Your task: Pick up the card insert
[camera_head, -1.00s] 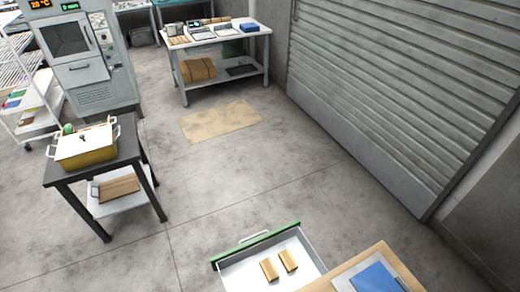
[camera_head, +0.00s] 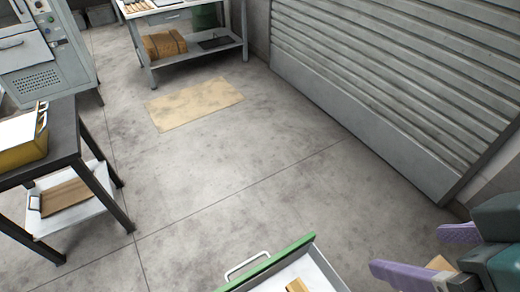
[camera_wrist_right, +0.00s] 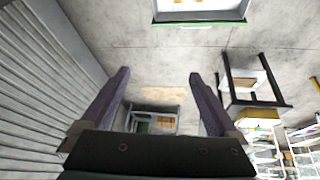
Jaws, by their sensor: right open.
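I cannot make out for certain which thing is the card insert. A tan block (camera_head: 297,286) lies in the open white drawer with a green front (camera_head: 270,262), at the bottom edge of the head view. The drawer also shows at the top of the right wrist view (camera_wrist_right: 200,22), with parts of two tan pieces inside. My right gripper (camera_head: 408,250) is open and empty, its purple fingers wide apart, to the right of the drawer. It also shows in the right wrist view (camera_wrist_right: 159,73), with nothing between the fingers. My left gripper is out of view.
A roller shutter (camera_head: 390,80) closes the right side. The middle floor is clear.

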